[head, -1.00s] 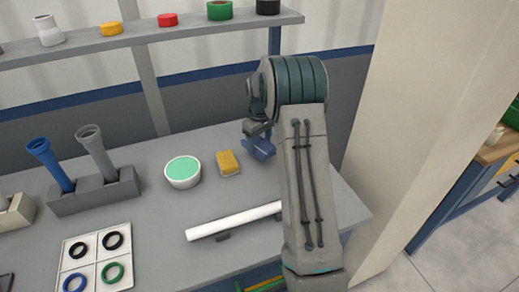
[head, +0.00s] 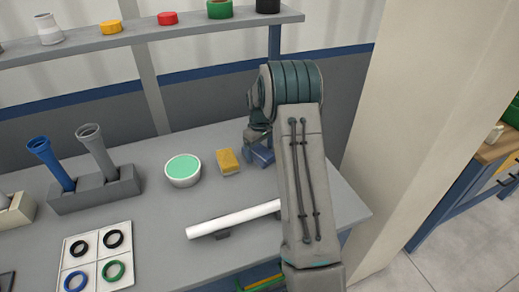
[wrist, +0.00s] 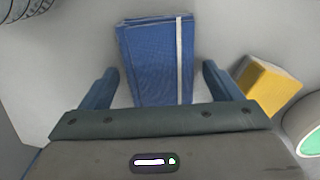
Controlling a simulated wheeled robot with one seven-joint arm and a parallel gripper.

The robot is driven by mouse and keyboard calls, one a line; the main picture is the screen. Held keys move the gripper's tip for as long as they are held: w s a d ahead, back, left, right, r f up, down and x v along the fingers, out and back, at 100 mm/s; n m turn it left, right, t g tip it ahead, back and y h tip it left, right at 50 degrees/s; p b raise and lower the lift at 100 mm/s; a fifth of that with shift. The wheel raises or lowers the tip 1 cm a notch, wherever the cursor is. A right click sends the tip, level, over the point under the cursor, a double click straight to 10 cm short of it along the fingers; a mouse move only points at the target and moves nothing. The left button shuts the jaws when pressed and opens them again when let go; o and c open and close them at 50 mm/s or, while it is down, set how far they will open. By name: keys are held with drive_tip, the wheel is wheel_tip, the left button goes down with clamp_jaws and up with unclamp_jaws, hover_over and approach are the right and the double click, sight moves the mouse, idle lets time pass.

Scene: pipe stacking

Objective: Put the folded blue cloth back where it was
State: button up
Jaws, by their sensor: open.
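The folded blue cloth (wrist: 155,62) with a white stripe along its right side shows in the wrist view, lying on the grey bench top. My gripper (wrist: 159,72) is open, with one blue finger on each side of the cloth and a gap between each finger and the cloth. The cloth's near edge is hidden behind my gripper's body. In the head view my gripper (head: 259,150) is low over the bench at the far right, beside the yellow sponge. Blue shows there, but I cannot separate cloth from fingers.
The yellow sponge (head: 228,161) and a white bowl with a green inside (head: 183,171) stand left of my gripper. A white pipe (head: 232,219) lies in front on dark supports. A grey holder (head: 95,191) with two upright pipes is at left. A shelf (head: 130,37) runs behind.

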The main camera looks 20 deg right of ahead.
sight(260, 151)
drive_tip(key=shift+r, duration=0.1)
wheel_tip(260, 151, up, 12)
drive_tip(key=s+a+r, duration=0.4)
drive_tip(key=s+r, duration=0.1)
drive_tip(key=s, duration=0.1)
drive_tip(key=s+a+m+t, duration=0.1)
drive_tip(key=s+a, duration=0.3)
drive_tip(key=s, duration=0.9)
drive_tip(key=s+a+m+t, duration=0.1)
drive_tip(key=s+a+m, duration=0.2)
drive_tip(key=s, duration=1.1)
drive_tip(key=shift+a+r+m+t+b, duration=0.3)
drive_tip(key=shift+a+t, duration=0.1)
drive_tip(key=shift+a, duration=0.55)
